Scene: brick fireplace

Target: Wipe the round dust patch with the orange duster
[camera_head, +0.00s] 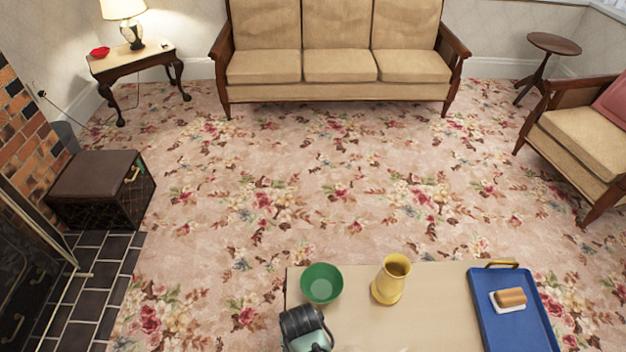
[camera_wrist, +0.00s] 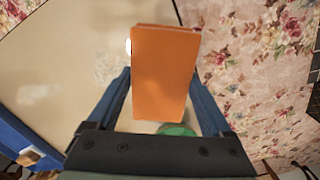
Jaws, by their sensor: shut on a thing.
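The orange duster (camera_wrist: 163,75) is a flat block between the two blue fingers of my gripper (camera_wrist: 161,90), which is shut on it in the wrist view. A faint whitish dust patch (camera_wrist: 110,66) shows on the pale table top (camera_wrist: 60,70), left of the duster. The duster covers part of the view there, so I cannot tell the patch's full outline or whether they touch. In the head view only my dark wrist shows at the bottom edge, over the table's (camera_head: 437,300) left part; the fingers and duster are hidden.
A green bowl (camera_head: 321,283) and a yellow jug (camera_head: 391,280) stand along the table's far edge, close to my wrist. A blue tray (camera_head: 508,325) at the right holds a brown block (camera_head: 511,297) on a white base. Carpet lies beyond the table.

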